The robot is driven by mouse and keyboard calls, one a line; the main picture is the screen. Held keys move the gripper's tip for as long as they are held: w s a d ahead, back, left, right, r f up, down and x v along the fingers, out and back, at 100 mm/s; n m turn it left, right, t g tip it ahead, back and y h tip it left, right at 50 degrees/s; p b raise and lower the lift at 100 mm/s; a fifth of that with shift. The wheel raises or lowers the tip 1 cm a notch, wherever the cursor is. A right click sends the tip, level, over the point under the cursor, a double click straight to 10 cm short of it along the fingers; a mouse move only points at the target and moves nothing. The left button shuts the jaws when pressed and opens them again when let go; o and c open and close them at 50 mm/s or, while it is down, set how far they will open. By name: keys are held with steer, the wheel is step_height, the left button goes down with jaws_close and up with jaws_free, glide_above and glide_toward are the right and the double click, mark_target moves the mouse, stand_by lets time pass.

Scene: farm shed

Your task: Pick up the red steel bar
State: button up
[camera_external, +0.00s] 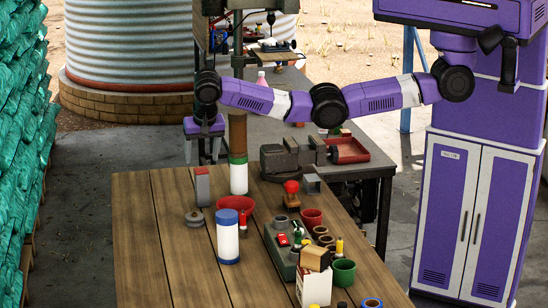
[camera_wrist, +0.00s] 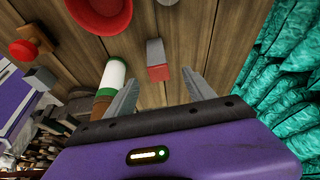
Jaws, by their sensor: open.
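The red steel bar (camera_external: 202,188) stands upright near the table's far left edge. It is a grey block with a red top. In the wrist view the bar (camera_wrist: 157,60) shows its red end towards me, just beyond and between the fingertips. My gripper (camera_external: 201,160) points down, with its fingers apart, close above the bar in the external view. In the wrist view my gripper (camera_wrist: 163,82) is open with nothing between its fingers. I cannot tell the exact height gap.
A green, white and brown post (camera_external: 238,172) stands close right of the bar. A grey disc-like part (camera_external: 194,218), a red bowl (camera_external: 236,203) and a blue-topped white cylinder (camera_external: 228,240) are nearby. Several small items crowd the right. The table's left front is clear.

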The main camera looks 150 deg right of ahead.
mark_target(201, 170)
steer(key=shift+s+d+r+p+x, duration=0.1)
steer(key=shift+s+p+x, duration=0.1)
steer(key=shift+x, duration=1.15)
steer(key=shift+s+d+r+p+x, duration=0.15)
steer(key=shift+p+x, duration=0.1)
steer(key=shift+x, duration=1.15)
steer(key=shift+s+f+p+x, duration=0.1)
steer(key=shift+s+p+x, duration=0.1)
steer(key=shift+x, duration=1.15)
steer(key=shift+r, duration=0.1)
jaws_close()
steer(key=shift+w, duration=0.1)
